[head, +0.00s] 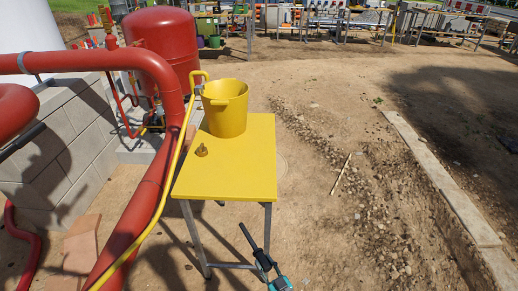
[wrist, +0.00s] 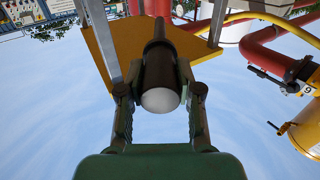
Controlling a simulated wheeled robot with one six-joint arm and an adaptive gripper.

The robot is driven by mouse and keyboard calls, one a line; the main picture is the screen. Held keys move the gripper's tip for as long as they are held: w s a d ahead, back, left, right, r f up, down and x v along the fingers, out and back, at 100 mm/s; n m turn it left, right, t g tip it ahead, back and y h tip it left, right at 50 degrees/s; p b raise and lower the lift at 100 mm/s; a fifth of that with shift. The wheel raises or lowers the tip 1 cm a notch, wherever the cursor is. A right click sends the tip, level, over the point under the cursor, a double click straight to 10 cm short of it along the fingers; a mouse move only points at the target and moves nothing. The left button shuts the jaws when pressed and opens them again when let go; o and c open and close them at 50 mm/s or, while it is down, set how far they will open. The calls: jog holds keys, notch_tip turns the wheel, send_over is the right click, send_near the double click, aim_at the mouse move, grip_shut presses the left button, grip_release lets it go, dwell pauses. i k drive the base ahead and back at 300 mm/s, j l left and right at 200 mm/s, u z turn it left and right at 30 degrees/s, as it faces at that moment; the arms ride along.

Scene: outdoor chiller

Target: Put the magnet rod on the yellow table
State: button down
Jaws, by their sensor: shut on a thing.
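The magnet rod (head: 247,236) is a dark rod, held at a slant in my gripper (head: 264,263). In the wrist view the rod (wrist: 159,62) is black with a pale rounded end, clasped between both fingers of my gripper (wrist: 160,88). The yellow table (head: 229,178) has a flat square top on grey metal legs. The gripper and rod appear in front of the table's near edge, low in the picture, with the rod's tip near the right front leg. The wrist view shows the table's yellow panel (wrist: 112,45) and legs behind the rod.
A yellow bucket (head: 226,112) stands at the back of the tabletop, and a small brass fitting (head: 201,150) sits at its left. The tabletop's front and right are clear. A red pipe (head: 152,185) and yellow hose (head: 166,190) run along the left side.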

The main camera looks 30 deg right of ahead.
aim_at(245, 148)
jog(key=z, duration=0.35)
jog(key=i+l, duration=0.35)
jog(key=l, duration=0.15)
jog(key=i+l, duration=0.3)
jog(key=l, duration=0.2)
